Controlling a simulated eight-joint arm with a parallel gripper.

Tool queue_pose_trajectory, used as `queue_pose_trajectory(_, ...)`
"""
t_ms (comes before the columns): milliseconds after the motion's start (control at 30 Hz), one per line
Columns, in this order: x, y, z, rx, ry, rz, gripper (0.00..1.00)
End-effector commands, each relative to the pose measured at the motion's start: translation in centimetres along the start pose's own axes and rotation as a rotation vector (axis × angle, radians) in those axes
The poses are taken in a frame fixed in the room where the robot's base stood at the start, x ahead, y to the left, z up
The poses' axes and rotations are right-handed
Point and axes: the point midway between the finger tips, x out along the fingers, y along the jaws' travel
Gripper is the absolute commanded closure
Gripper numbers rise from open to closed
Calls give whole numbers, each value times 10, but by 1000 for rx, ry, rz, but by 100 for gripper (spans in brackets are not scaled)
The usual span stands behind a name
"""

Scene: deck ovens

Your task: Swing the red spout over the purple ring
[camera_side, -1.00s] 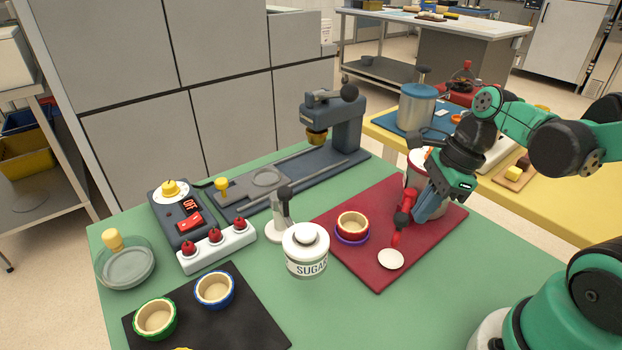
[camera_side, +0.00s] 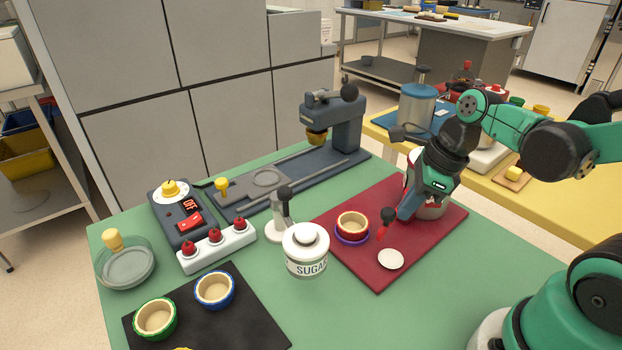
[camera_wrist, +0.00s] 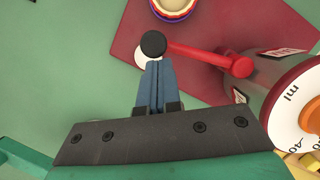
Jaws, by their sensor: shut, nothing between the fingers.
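The red spout (camera_wrist: 205,55) is an arm with a black knob (camera_wrist: 153,44) near its free end, reaching from the dispenser at right. In the side view its red tip (camera_side: 382,236) is between the purple ring and a white disc. The purple ring (camera_side: 344,239) lies on the dark red mat, with a red-rimmed cup (camera_side: 352,222) on it. In the wrist view the ring (camera_wrist: 173,18) is at the top edge, beyond the knob. My gripper (camera_side: 401,216) is shut and empty beside the knob; I cannot tell whether they touch. My fingers partly hide the spout in the side view.
The white disc (camera_side: 390,259) lies on the red mat (camera_side: 425,245). A dispenser (camera_wrist: 300,110) with an ml dial stands behind my gripper. A sugar jar (camera_side: 306,258) and a small white stand (camera_side: 281,225) with a dark knob are left of the mat.

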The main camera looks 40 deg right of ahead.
Motion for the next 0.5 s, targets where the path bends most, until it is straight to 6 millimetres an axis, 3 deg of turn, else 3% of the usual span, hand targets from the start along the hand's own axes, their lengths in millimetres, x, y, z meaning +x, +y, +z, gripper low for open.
queue_pose_trajectory(500,10,-12,32,-3,0,1,100)
